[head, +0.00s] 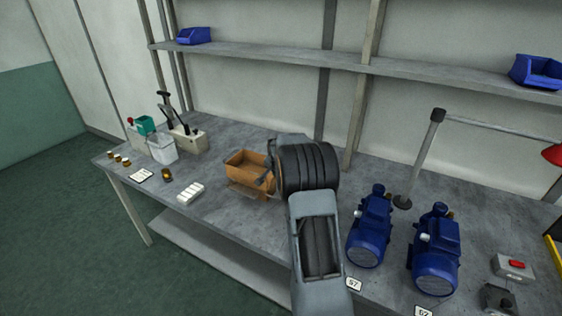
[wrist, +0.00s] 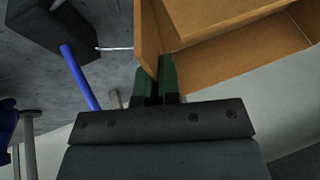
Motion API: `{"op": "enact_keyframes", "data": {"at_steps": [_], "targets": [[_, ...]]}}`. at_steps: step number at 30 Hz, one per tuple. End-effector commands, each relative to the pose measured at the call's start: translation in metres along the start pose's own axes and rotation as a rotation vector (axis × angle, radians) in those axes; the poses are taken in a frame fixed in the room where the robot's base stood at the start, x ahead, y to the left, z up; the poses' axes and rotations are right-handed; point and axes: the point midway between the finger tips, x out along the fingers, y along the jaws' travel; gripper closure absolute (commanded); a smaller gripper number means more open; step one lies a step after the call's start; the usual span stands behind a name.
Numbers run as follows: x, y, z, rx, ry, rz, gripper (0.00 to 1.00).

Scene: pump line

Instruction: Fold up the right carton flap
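The open brown carton (head: 247,170) stands on the workbench. Its front flap (head: 246,192) hangs outward over the bench's front side. My gripper (head: 268,178) is at the carton's right side. In the wrist view the green fingertips (wrist: 156,82) are close together, right at the lower end of an upright brown panel (wrist: 148,35), which looks like the right flap. I cannot tell whether the panel's edge lies between the fingers or only touches them. The carton's inside (wrist: 215,22) and another flap (wrist: 250,60) show to the right. My arm hides the carton's right side in the head view.
Two blue pumps (head: 370,228) (head: 436,250) stand to the right of my arm. A white block (head: 190,193), a white bin (head: 162,149) and a lever press (head: 186,135) are to the left. A shelf (head: 300,57) runs above the back. The bench's front edge is close.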

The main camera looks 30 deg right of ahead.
Motion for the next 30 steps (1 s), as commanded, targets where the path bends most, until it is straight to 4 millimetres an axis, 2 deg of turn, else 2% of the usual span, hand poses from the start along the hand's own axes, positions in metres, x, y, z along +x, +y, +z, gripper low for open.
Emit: {"op": "enact_keyframes", "data": {"at_steps": [1,13,30], "targets": [[-0.005,-0.005,-0.002,-0.015,0.001,0.027,1.0],[0.002,-0.014,0.0,-0.089,0.002,0.212,1.0],[0.002,-0.016,0.0,-0.107,0.002,0.256,1.0]]}}
